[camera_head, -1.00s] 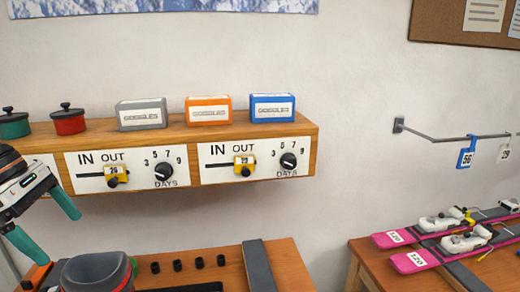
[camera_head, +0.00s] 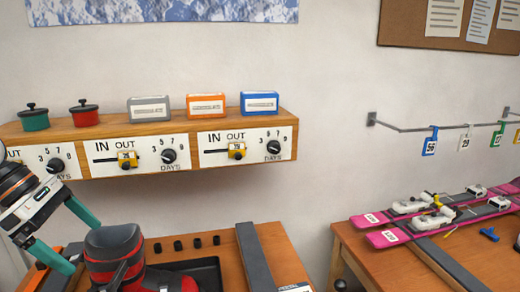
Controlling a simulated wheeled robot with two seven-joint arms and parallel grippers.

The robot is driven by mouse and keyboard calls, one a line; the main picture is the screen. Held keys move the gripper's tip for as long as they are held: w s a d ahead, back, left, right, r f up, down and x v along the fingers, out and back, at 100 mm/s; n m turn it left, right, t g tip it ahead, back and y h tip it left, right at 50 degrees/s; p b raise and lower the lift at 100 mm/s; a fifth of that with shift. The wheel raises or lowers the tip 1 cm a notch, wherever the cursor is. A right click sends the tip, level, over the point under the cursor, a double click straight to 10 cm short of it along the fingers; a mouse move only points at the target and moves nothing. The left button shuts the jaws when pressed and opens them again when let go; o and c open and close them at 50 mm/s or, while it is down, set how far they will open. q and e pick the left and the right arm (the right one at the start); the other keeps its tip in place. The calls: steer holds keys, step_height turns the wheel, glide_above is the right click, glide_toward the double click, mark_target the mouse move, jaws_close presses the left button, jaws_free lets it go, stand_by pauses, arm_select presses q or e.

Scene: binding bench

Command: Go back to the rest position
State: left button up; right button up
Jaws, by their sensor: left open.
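My left gripper (camera_head: 78,238) is at the lower left of the head view. Its two teal fingers are spread apart with nothing between them. It is in front of the wall shelf's left part and just left of a dark grey and red ski boot (camera_head: 113,250). I cannot tell whether the near finger touches anything. My right gripper is not in this view.
A wooden shelf (camera_head: 190,125) carries goggles boxes and pots above IN/OUT sliders and DAYS knobs. The bench (camera_head: 222,235) is below it. Pink skis (camera_head: 395,237) lie on a right-hand table. A rail (camera_head: 400,129) holds numbered tags. A gap separates the tables.

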arm_select(q)
steer(key=w+d+r+n+t+h, duration=0.15)
steer(key=d+n+t+h, duration=0.55)
steer(key=d+h, duration=1.05)
steer(key=w+a+f+n+t+y, duration=0.2)
steer(key=f+n+t+y, duration=0.55)
steer(key=n, duration=0.75)
steer(key=w+a+f+n+t+y, duration=0.15)
steer(key=f+n+t+y, duration=0.25)
steer(key=n+y, duration=0.85)
steer(key=s+a+f+n+g+y, duration=0.2)
steer(key=f+n, duration=0.2)
steer(key=f, duration=0.1)
steer(key=s+a+f+n+g+y, duration=0.2)
steer(key=s+f+n+g, duration=0.1)
steer(key=f+n, duration=0.25)
steer(key=s+d+f+n+g, duration=0.1)
steer(key=s+f+n+g, duration=0.2)
steer(key=s+f+g, duration=0.6)
steer(key=s+f+n+g, duration=0.25)
steer(key=s+f, duration=0.45)
steer(key=s, duration=0.5)
step_height(320, 180, down, 27)
steer(key=s+g, duration=0.1)
steer(key=s, duration=0.1)
steer(key=s+a+f+g, duration=0.1)
steer(key=s+a+f, duration=0.1)
steer(key=s+f, duration=1.2)
steer(key=shift+s+a, duration=0.35)
steer(key=shift+s, duration=0.65)
